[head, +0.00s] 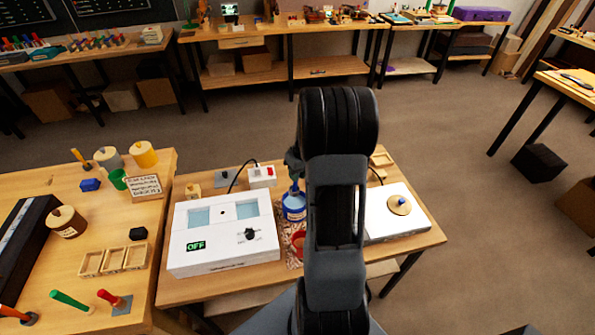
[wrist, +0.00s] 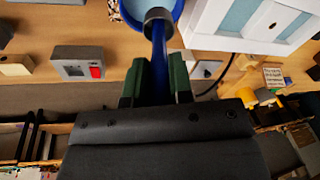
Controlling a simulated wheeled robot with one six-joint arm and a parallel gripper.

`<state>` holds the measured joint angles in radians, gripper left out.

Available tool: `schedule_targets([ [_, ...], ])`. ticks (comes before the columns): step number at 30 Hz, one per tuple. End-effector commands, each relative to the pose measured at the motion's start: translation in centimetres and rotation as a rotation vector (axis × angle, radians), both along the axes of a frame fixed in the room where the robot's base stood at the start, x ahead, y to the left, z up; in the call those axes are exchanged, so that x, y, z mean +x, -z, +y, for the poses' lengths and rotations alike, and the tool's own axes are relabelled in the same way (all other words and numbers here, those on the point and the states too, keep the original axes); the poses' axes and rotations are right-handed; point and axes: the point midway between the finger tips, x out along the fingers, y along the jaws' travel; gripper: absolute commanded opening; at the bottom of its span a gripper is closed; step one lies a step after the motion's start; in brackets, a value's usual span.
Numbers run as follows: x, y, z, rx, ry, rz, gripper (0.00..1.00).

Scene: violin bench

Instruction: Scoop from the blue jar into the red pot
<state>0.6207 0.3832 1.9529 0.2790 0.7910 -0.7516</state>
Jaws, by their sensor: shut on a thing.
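The blue jar (head: 293,207) stands on the bench just left of my arm, with a pale label. Its blue rim (wrist: 128,20) shows at the top of the wrist view. The red pot (head: 298,243) sits nearer than the jar, partly hidden by my arm. My gripper (wrist: 157,80) is shut on the blue handle of a scoop (wrist: 160,50). The scoop's grey cup (wrist: 158,15) overlaps the jar's mouth in the wrist view; I cannot tell whether it is inside or above, or what it holds. My arm hides most of the gripper in the head view.
A white box (head: 223,250) reading OFF stands left of the jar and pot. A socket block with a red switch (head: 262,177) is behind it. A white plate unit (head: 390,222) with a round wooden lid (head: 399,205) is at right. The left bench (head: 95,225) holds jars and trays.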

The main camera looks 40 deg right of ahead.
Motion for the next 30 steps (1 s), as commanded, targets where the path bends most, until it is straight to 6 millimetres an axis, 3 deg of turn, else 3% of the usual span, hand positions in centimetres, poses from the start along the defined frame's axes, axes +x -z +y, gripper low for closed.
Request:
schedule_targets([
  [6,-0.1,3.4,-0.1,0.000,0.002,-0.001,0.00],
  [18,-0.1,8.1,-0.1,0.000,0.003,-0.001,0.00],
  [30,-0.1,9.1,-0.1,-0.001,0.003,0.000,0.00],
])
